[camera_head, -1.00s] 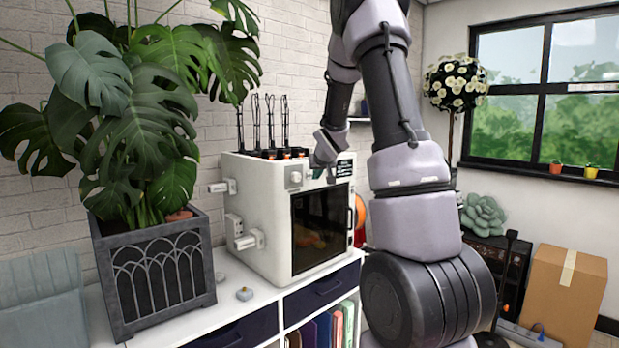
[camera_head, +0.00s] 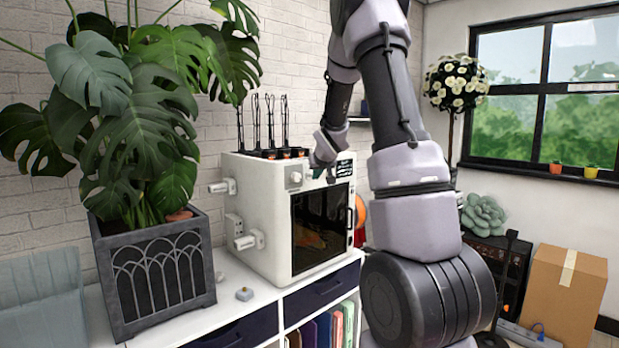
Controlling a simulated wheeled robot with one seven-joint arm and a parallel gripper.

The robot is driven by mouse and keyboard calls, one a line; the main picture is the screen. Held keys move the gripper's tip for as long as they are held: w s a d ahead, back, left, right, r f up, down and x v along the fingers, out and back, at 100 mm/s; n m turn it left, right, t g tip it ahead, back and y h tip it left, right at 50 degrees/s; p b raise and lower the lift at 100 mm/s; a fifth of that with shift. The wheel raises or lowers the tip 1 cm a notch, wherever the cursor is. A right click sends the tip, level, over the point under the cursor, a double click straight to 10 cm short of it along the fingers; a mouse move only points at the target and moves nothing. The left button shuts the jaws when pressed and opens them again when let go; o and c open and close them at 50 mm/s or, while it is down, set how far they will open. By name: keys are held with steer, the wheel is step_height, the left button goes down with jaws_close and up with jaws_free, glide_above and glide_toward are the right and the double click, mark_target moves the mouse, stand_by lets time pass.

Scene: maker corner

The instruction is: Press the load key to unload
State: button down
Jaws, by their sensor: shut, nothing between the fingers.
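A white box-shaped machine (camera_head: 262,213) with a dark glass door (camera_head: 308,222) stands on the white shelf unit. A round knob (camera_head: 295,178) and a small dark display panel (camera_head: 343,168) with light text sit along the top of its front. My gripper (camera_head: 320,172) is shut and empty. It is at the upper front edge of the machine, between the knob and the display. The fingertips are small and partly hidden, and I cannot tell whether they touch a key. No separate load key can be made out.
A large plant in a dark grey planter (camera_head: 160,275) stands left of the machine. A small grey knob-like object (camera_head: 244,294) lies on the shelf top (camera_head: 226,303). A cardboard box (camera_head: 562,290) stands on the floor at right.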

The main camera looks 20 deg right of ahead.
steer(key=shift+w+a, duration=0.15)
steer(key=shift+w, duration=0.2)
steer(key=shift+w+a, duration=0.1)
steer(key=shift+w, duration=0.25)
stand_by(0.6)
steer(key=shift+s+d, duration=0.25)
steer(key=shift+s, duration=0.5)
steer(key=shift+s, duration=0.1)
steer(key=s, duration=0.1)
steer(key=s+d, duration=0.1)
steer(key=s, duration=0.2)
steer(key=shift+s+d, duration=0.25)
steer(key=shift+d, duration=0.1)
stand_by(0.7)
